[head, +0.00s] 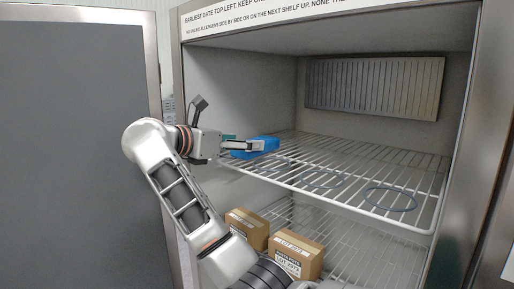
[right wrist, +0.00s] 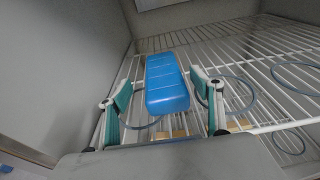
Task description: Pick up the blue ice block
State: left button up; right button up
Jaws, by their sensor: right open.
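The blue ice block (head: 266,144) is at the left front of the upper wire shelf (head: 350,165) in the open cabinet. My right gripper (head: 244,144) reaches in from the left at the block, and one finger covers part of it. In the right wrist view, the blue ice block (right wrist: 166,84) lies lengthwise between the two spread, teal-padded fingers of my right gripper (right wrist: 162,92). My left gripper is out of view.
Blue rings (head: 391,199) mark the upper shelf, whose right part is empty. Cardboard boxes (head: 297,254) stand on the lower shelf. The cabinet's left wall (head: 235,85) is close to the gripper. A grey open door (head: 80,150) stands at the left.

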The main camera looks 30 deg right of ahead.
aim_at(271, 143)
jog(key=x, duration=0.5)
jog(key=shift+s+d+f, duration=0.1)
jog(key=shift+d, duration=0.15)
jog(key=c, duration=1.5)
